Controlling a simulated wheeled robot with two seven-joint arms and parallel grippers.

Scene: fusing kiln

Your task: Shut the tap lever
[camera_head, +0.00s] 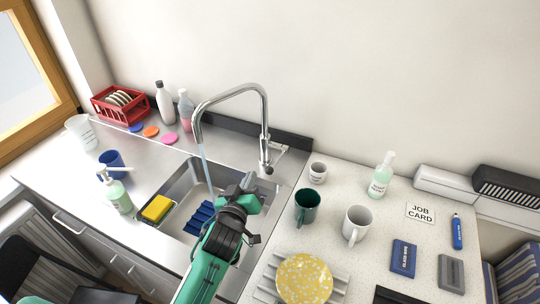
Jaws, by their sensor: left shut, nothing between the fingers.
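The chrome tap (265,118) stands behind the sink (178,188), its curved spout reaching over the basin. A thin stream of water falls from the spout. The tap lever (279,152) sticks out to the right from the tap's base and looks tilted upward. My left gripper (249,180) is shut and empty over the right part of the sink, in front of the tap base and lower left of the lever. It appears apart from the lever. My left arm hides part of the basin. My right gripper is not in view.
A green mug (307,206) and a white mug (356,224) stand on the right counter. A small cup (318,172) stands near the lever's right side. A yellow sponge (157,208) lies at the sink's left. A yellow speckled plate (304,277) sits on a rack in front.

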